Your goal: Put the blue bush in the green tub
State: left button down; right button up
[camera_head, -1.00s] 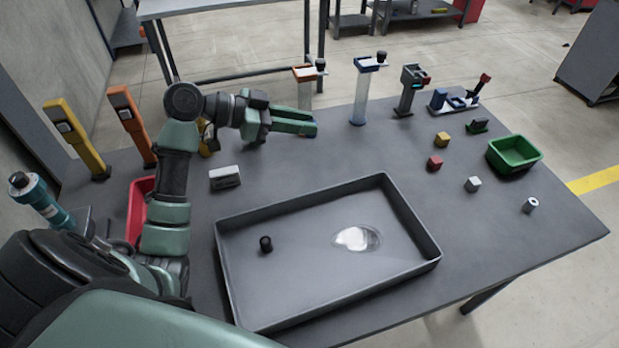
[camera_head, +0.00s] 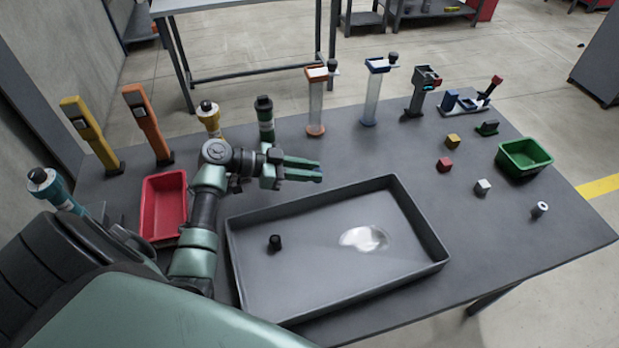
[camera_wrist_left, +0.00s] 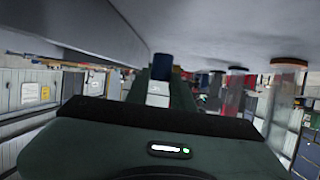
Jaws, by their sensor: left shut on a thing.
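My left gripper (camera_head: 304,170) is shut on the dark blue bush (camera_head: 317,175), which shows only as a small bit at the fingertips in the head view. In the left wrist view the blue bush (camera_wrist_left: 162,66) stands out past the fingers, near the picture's middle. The gripper is over the table just behind the back wall of the grey tray, and its fingers point right. The green tub (camera_head: 522,156) is at the right end of the table, well to the right of the gripper. It looks empty. My right gripper is not in view.
The grey tray (camera_head: 330,270) holds a small black part (camera_head: 274,242) and a shiny clear patch (camera_head: 363,238). Clear tubes (camera_head: 371,95) and a black device (camera_head: 419,95) stand along the back edge. Small red (camera_head: 444,164), yellow and grey blocks lie left of the tub.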

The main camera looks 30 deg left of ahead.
aim_at(309, 190)
pick_arm(q)
notch_tip(309, 190, down, 3)
jog(key=shift+f, duration=0.2)
jog(key=shift+f, duration=0.1)
jog(key=c, duration=1.2)
grip_release()
